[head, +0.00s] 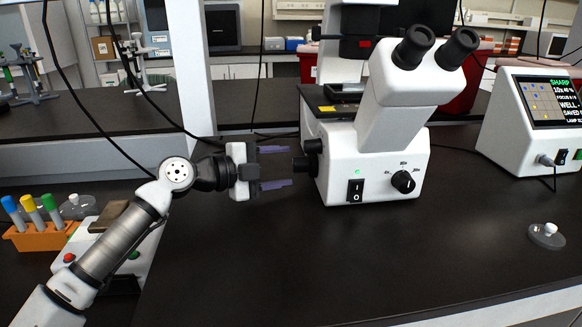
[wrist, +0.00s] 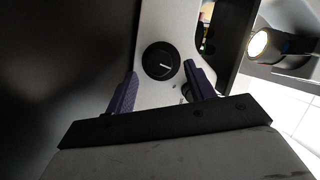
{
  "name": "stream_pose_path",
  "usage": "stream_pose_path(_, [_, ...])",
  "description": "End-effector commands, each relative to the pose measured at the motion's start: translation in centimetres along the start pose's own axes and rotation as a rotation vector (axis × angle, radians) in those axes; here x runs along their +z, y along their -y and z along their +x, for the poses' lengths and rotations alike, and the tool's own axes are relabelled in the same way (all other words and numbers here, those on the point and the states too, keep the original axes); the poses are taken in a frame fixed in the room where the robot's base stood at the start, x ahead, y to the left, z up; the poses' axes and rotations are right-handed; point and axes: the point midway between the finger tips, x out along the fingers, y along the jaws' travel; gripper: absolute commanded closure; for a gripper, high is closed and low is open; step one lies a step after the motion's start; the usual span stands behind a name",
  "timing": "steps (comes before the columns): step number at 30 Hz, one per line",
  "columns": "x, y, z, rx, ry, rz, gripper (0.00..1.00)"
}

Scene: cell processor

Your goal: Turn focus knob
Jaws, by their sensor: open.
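The focus knob (head: 303,166) is a black round knob on the left side of the white microscope (head: 395,115). In the wrist view the fingertips of my gripper (wrist: 161,69) lie on either side of the knob. I cannot tell if either finger touches it. The monitor (head: 545,100) at the right shows "SHARP" and a focus line, partly cut off.
A black dial (head: 403,182) and a power switch (head: 355,190) are on the microscope's front. A clear lidded dish (head: 546,237) lies at the right. An orange rack (head: 36,235) with coloured tubes is at the left. The front middle of the dark bench (head: 330,270) is clear.

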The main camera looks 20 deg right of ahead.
Motion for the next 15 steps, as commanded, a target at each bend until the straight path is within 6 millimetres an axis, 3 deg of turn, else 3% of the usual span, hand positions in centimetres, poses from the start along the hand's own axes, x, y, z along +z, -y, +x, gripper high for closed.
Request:
stream_pose_path(3, [0.2, -0.2, -3.1, -0.002, 0.004, 0.0, 0.46])
stream_pose_path(9, [0.1, -0.1, -7.3, -0.002, 0.003, 0.0, 0.46])
stream_pose_path(15, [0.0, -0.1, -9.7, 0.0, 0.0, 0.0, 0.46])
